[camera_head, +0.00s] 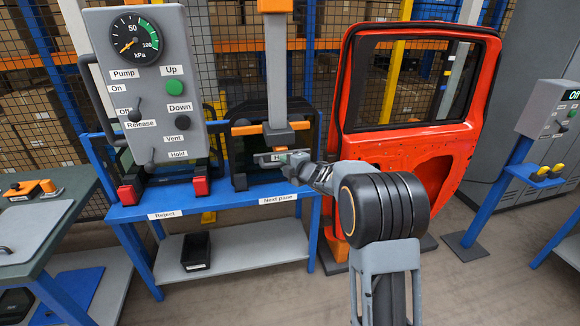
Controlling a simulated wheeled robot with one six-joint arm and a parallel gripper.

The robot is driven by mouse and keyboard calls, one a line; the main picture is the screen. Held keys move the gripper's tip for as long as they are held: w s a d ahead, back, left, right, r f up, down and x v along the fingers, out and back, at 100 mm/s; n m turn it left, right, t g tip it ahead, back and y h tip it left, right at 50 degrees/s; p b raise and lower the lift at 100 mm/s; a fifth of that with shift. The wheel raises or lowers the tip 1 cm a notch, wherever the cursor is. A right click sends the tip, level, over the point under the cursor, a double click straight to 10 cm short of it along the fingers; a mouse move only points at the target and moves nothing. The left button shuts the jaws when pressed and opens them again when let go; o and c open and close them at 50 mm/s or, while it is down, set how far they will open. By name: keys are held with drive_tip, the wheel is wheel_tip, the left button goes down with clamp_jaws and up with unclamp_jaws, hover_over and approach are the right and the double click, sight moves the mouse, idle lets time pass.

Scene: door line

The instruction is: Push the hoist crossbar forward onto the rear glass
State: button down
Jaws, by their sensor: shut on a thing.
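The hoist hangs as a grey vertical column (276,70) with an orange and grey crossbar (279,135) at its lower end. A small grey handle bar with a partly hidden label (266,158) shows just below the crossbar. My gripper (288,163) reaches in from the right and is shut at the right end of this handle bar; its fingers are small and partly hidden. Dark glass (240,168) stands upright behind the crossbar, above the "Next pane" label (278,199). The gap between crossbar and glass cannot be told from this view.
A grey control panel (150,90) with gauge, buttons and levers stands left of the hoist. The blue bench (225,200) carries the "Reject" side with red clamps (200,186). A red car door (400,140) stands to the right. A green-topped table (45,225) is at left.

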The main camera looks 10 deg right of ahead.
drive_tip(key=shift+w+d+r, duration=0.1)
drive_tip(key=shift+d+r, duration=0.15)
drive_tip(key=shift+d, duration=0.05)
drive_tip(key=c, duration=1.4)
unclamp_jaws()
drive_tip(key=shift+d, duration=0.2)
drive_tip(key=shift+o, duration=0.6)
drive_tip(key=shift+w+d, duration=0.1)
drive_tip(key=shift+w, duration=0.05)
drive_tip(key=shift+o, duration=1.3)
drive_tip(key=shift+f, duration=0.1)
drive_tip(key=shift+f, duration=0.1)
drive_tip(key=b+v, duration=0.1)
drive_tip(key=v, duration=1.3)
drive_tip(key=shift+a+b, duration=0.3)
